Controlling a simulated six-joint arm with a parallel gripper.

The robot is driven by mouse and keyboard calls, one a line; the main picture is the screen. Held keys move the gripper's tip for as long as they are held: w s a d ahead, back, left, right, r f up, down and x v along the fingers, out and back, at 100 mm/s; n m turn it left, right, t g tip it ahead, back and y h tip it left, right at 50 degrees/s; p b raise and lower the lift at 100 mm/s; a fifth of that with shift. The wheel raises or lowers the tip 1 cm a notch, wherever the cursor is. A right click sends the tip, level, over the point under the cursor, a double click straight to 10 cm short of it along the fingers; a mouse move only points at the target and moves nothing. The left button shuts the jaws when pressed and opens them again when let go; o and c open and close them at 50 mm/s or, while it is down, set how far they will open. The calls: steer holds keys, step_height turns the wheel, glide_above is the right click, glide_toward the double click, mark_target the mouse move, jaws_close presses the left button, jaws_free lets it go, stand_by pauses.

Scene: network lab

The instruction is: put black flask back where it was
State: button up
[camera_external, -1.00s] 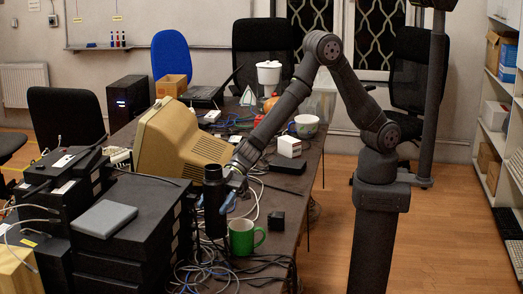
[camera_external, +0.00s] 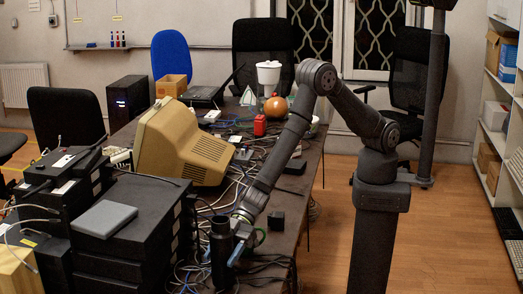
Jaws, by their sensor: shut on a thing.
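The black flask (camera_external: 221,258) is upright near the front edge of the table, beside the dark stacked boxes. My gripper (camera_external: 235,252), with blue on its fingers, is shut on the flask from the right side. I cannot tell whether the flask's base touches the table or hangs just above it.
Dark stacked boxes (camera_external: 130,245) with a grey slab on top stand close left of the flask. A beige monitor (camera_external: 180,143) is behind. Loose cables (camera_external: 205,205) cover the table around the flask.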

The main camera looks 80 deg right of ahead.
steer(key=shift+f, duration=0.55)
steer(key=shift+f, duration=0.1)
steer(key=o, duration=1.4)
steer(key=shift+f, duration=0.15)
steer(key=shift+d+r, duration=0.2)
steer(key=shift+r, duration=0.1)
steer(key=v, duration=1.1)
steer(key=shift+s+d, duration=0.15)
steer(key=shift+d, duration=0.1)
steer(key=shift+a, duration=0.1)
